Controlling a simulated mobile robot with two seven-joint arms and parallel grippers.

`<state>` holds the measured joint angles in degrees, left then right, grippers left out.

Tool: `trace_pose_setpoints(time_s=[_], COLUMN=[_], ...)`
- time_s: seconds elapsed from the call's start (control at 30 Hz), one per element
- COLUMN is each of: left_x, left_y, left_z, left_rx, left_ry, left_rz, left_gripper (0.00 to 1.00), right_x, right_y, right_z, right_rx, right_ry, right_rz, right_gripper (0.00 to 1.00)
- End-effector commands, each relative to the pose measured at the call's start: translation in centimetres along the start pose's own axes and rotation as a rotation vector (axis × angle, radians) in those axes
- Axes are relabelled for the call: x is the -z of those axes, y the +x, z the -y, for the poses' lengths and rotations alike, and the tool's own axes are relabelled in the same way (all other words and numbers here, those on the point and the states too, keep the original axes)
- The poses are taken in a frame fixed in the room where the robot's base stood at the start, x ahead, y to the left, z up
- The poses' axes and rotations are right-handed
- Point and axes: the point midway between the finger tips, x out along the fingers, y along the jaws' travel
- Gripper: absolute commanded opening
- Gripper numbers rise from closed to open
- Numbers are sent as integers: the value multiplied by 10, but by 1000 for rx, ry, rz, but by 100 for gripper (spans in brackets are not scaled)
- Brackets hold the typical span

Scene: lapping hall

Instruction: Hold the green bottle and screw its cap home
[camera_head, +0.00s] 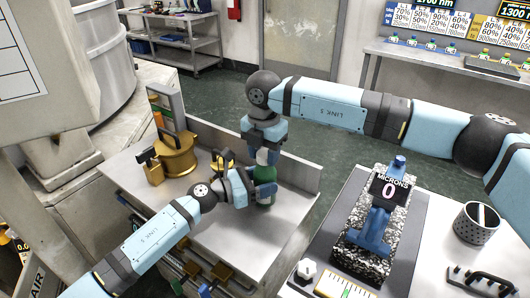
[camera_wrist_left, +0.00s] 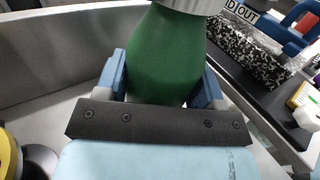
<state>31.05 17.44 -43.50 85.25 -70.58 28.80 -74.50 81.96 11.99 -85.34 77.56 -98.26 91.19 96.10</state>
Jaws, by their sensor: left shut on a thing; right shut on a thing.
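The green bottle (camera_head: 265,173) stands upright over the steel bench tray. My left gripper (camera_head: 262,189) comes in from the left and is shut around its body. In the left wrist view the bottle (camera_wrist_left: 167,55) shows large between the two blue fingers, and its base is hidden by the gripper. A pale ridged cap (camera_wrist_left: 193,4) sits at the bottle's top, cut off by the frame edge. My right gripper (camera_head: 264,149) points down from above and is shut on the cap, which is mostly hidden. I cannot tell how tightly the cap is seated.
A brass pot-like weight (camera_head: 176,155) stands left of the bottle on the tray. A gauge stand reading 0 (camera_head: 385,210) stands on a dark mat to the right, with a perforated cup (camera_head: 477,223) beyond. The tray has a raised back wall (camera_head: 290,172).

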Motion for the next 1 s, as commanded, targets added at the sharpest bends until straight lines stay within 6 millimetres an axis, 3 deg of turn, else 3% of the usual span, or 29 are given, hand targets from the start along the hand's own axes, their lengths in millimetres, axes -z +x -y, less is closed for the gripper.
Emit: trace_pose_setpoints(time_s=[0.3,0.5,0.67,0.97,1.0], left_x=[1,1,1,1,1], left_y=[0,0,0,0,0], left_z=[0,0,0,0,0], left_rx=[0,0,0,0,0], left_ry=[-1,-1,-1,-1,-1], left_rz=[-1,-1,-1,-1,-1], left_gripper=[0,0,0,0,0], right_x=[0,-2,-2,-2,-2], right_y=[0,0,0,0,0], right_z=[-3,-3,-4,-4,-4], right_rx=[-1,-2,-2,-2,-2], right_ry=[707,1077,1209,1222,1221], right_rz=[-1,0,0,0,0], right_gripper=[21,21,21,21,50])
